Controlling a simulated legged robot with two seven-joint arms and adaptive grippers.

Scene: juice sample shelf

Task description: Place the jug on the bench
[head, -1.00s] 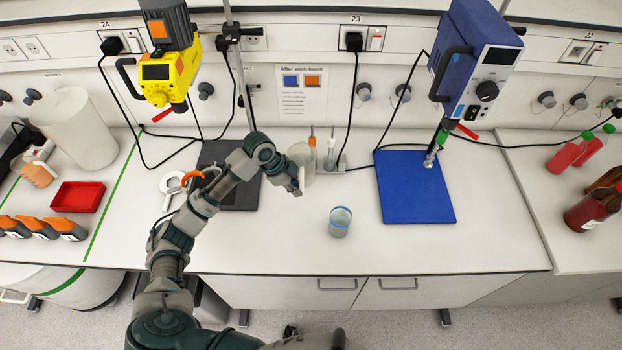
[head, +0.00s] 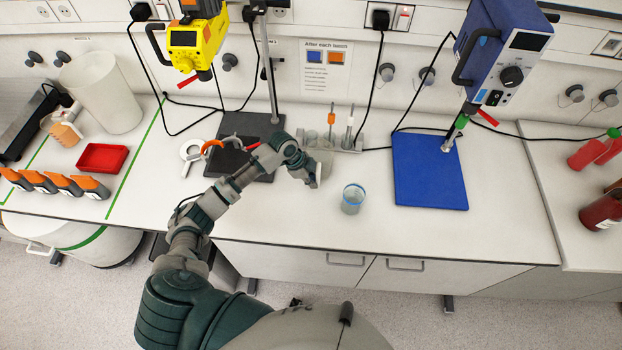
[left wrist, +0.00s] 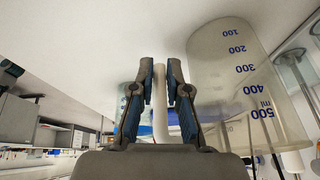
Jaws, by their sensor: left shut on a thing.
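The jug (head: 322,162) is a translucent measuring vessel, mostly hidden behind my left gripper (head: 312,178) in the head view. In the left wrist view the jug (left wrist: 238,75) stands large at the right, with blue marks from 100 to 500 ml. My left gripper (left wrist: 160,95) is shut on its pale upright handle (left wrist: 160,110). The jug's base is close to the white bench (head: 270,215); whether it touches cannot be told. My right gripper is not in view.
A blue-rimmed beaker (head: 352,200) stands just right of the gripper. A blue mat (head: 430,175) under a blue stirrer (head: 500,50) is farther right. A rack with upright probes (head: 345,140) is behind. The bench front left of the beaker is clear.

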